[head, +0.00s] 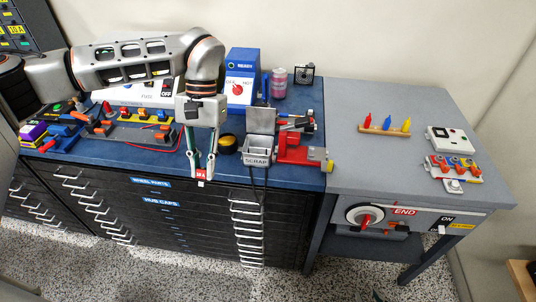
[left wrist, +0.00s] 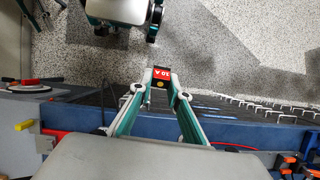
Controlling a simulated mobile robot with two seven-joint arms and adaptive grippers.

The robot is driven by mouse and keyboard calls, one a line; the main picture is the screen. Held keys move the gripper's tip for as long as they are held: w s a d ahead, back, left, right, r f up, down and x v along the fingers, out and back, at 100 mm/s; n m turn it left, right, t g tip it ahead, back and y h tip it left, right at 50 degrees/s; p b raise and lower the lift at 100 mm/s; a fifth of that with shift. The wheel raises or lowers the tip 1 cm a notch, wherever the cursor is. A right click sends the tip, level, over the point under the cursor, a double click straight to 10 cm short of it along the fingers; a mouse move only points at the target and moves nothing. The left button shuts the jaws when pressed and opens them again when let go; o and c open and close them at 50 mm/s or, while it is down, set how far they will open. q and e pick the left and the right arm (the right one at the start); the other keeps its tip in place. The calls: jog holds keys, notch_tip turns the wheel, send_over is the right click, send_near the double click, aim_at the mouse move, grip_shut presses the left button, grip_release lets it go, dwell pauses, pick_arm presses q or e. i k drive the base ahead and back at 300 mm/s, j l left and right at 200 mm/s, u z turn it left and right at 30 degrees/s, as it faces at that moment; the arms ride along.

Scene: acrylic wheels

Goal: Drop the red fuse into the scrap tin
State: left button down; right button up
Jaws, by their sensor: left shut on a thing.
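The red fuse (head: 201,174) is between the fingertips of my left gripper (head: 201,168), which points down at the front edge of the blue worktop. In the left wrist view the fuse (left wrist: 161,73) shows a red labelled face, with the fingers (left wrist: 161,82) closed on its sides. The scrap tin (head: 256,158) is a grey box labelled SCRAP, to the right of my left gripper. Its grey lid stands raised behind it. A grey and teal part at the top of the left wrist view looks like my right gripper (left wrist: 124,22); its finger state is unclear.
A yellow-and-black round object (head: 228,143) sits between my left gripper and the tin. A red vise (head: 303,152) stands right of the tin. A blue box (head: 242,75) and pink jar (head: 279,83) stand behind. The grey side table (head: 360,98) has bare room.

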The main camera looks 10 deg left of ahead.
aim_at(253, 157)
jog(key=l+u, duration=0.2)
jog(key=l, duration=0.6)
jog(key=i+l, duration=0.35)
jog(key=i, duration=0.3)
jog(key=u, duration=0.05)
